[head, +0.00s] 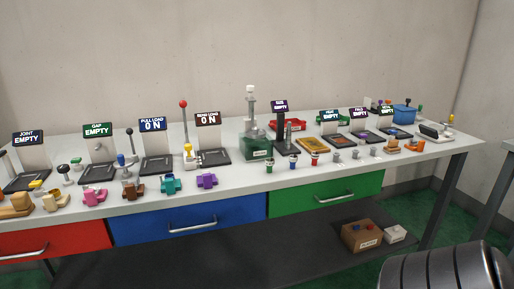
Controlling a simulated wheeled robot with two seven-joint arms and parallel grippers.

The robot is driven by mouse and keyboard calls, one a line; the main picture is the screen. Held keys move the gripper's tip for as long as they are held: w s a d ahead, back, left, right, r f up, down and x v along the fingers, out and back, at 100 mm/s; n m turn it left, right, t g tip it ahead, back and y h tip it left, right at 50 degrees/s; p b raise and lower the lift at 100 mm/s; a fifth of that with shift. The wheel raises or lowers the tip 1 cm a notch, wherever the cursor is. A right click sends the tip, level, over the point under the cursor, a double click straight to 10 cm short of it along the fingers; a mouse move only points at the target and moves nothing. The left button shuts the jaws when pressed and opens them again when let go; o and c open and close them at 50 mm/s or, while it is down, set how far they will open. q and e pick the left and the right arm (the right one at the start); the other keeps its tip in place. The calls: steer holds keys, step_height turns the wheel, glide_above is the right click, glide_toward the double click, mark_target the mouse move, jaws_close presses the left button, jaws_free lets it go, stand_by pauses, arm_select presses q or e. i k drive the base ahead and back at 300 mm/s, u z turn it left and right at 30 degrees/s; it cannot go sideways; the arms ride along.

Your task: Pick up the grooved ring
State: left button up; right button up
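I cannot single out the grooved ring with certainty at this size. Several small metal parts stand near the front edge of the workbench, right of centre, among them a grey piece (337,156), another grey piece (356,155) and a third (374,151). Any grooves on them are too small to tell. Neither of my grippers shows in the head view.
The white workbench (240,187) carries test stations with signs, a green machine (257,146), coloured fixtures along the front and a blue bin (403,113). Red, blue (190,221) and green drawers are shut. A cardboard box (361,237) sits on the lower shelf.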

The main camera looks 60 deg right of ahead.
mark_target(314, 155)
steer(key=z, duration=0.4)
steer(key=i, duration=1.15)
steer(key=z, duration=0.9)
